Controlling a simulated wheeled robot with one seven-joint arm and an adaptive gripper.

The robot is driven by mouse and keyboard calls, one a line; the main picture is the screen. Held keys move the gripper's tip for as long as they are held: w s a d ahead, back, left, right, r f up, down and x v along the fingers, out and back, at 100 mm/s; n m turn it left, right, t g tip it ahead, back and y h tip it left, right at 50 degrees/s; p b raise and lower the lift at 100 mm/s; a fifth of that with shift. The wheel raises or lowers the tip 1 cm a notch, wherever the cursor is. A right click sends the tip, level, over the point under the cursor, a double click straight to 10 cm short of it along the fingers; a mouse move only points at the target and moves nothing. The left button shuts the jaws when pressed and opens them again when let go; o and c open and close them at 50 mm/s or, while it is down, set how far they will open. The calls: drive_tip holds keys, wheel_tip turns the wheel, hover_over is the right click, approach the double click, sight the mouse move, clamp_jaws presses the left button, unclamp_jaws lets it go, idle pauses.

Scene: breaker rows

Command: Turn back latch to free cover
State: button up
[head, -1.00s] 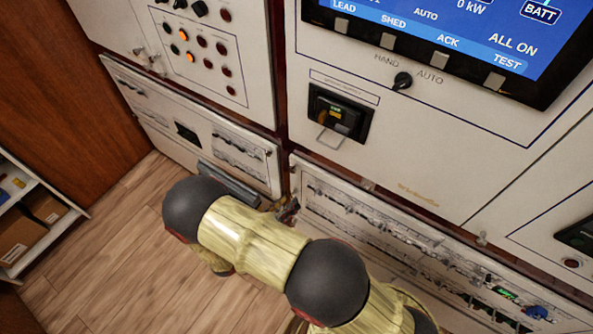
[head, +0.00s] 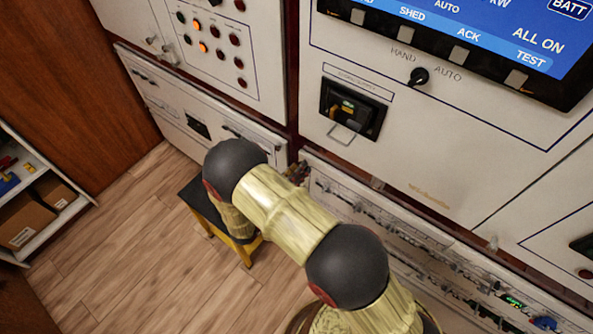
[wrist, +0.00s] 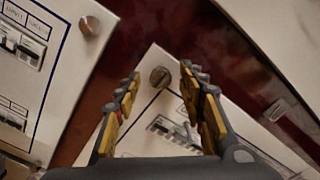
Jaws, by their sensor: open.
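My gripper (wrist: 160,95) is open and empty in the wrist view, one yellow-padded finger on each side. A round, dull metal knob with a slot (wrist: 160,77), which looks like a latch, shows between the fingertips. It sits at the corner of a pale panel, apparently the cover (wrist: 143,112); I cannot tell whether the fingers touch it. In the head view the gripper tip (head: 297,172) is small and dark at the upper left corner of the lower right panel (head: 345,192). The latch cannot be made out there.
Another knob (wrist: 89,26) is on the left panel with breaker switches. Above stand a recessed meter (head: 350,108) and a blue screen (head: 480,35). A black-topped yellow stool (head: 243,250) is under my arm. A shelf with boxes (head: 35,210) is at left. Floor is clear at lower left.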

drive_tip(key=shift+c, duration=1.3)
drive_tip(key=c, duration=0.7)
clamp_jaws()
